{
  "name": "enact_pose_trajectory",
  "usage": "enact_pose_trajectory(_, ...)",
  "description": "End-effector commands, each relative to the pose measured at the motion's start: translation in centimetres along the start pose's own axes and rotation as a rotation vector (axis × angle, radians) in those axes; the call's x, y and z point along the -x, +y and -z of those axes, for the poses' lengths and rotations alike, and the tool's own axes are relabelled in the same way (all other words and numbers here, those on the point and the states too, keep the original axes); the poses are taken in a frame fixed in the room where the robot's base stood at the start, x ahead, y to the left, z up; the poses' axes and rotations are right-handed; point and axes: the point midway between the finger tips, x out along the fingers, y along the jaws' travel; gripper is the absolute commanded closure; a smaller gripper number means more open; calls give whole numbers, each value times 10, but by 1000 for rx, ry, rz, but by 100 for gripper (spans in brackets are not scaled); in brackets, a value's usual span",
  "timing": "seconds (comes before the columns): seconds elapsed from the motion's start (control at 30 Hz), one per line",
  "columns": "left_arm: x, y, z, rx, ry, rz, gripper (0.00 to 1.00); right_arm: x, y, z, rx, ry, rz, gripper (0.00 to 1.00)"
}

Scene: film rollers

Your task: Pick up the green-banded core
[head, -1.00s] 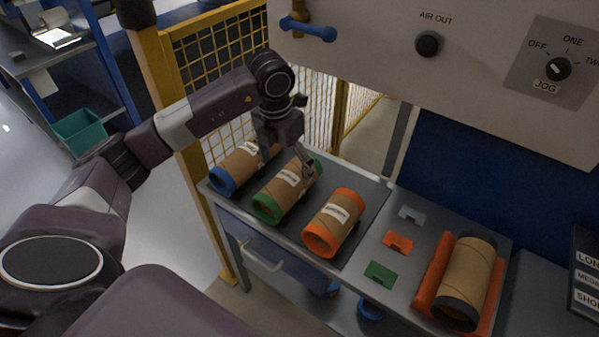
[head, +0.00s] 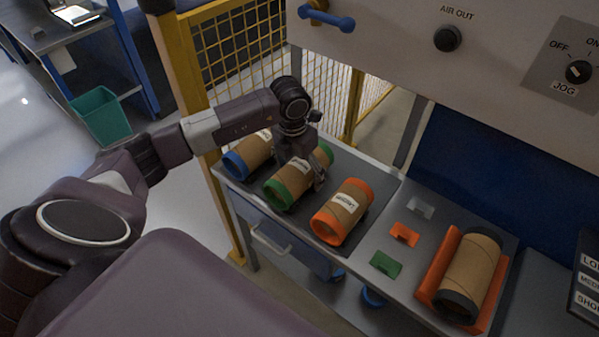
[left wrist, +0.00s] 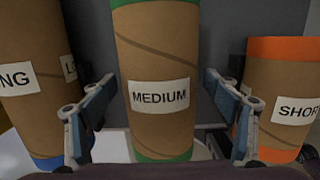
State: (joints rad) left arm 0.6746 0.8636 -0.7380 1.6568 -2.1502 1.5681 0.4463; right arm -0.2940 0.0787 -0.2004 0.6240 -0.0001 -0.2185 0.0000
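The green-banded core (head: 284,188) is a brown cardboard tube with green ends, lying in the middle of the row of cores on the dark mat (head: 372,222). In the left wrist view the green-banded core (left wrist: 163,55) fills the middle, with a white label reading MEDIUM. My left gripper (head: 306,180) is low over its far part. In the left wrist view its fingers stand on either side of the core, open, with a gap visible on the right and a narrower one on the left. My gripper hides part of the core in the head view. My right gripper is not in view.
A blue-banded core (head: 250,155) lies to the left and an orange-banded core (head: 343,211) to the right, both close by. Orange (head: 404,234), green (head: 385,264) and grey (head: 421,207) pieces lie further right. A black-banded core (head: 471,272) rests in an orange cradle (head: 437,262).

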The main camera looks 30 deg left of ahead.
Motion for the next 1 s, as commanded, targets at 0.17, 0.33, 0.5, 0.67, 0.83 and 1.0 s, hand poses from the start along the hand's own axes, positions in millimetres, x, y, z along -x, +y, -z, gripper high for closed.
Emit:
enact_pose_trajectory(0.17,0,0,0,0,0,0,38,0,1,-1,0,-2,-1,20)
enact_pose_trajectory(0.33,0,0,0,0,0,0,57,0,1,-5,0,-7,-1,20)
enact_pose_trajectory(0.5,1,0,-1,1,-2,0,74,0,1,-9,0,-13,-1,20)
enact_pose_trajectory(0.67,1,0,-1,1,-2,0,74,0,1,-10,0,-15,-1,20)
enact_pose_trajectory(0.83,5,0,-2,1,-2,-1,74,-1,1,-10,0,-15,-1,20)
enact_pose_trajectory(1.0,23,1,-5,0,-6,-1,74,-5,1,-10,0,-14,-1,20)
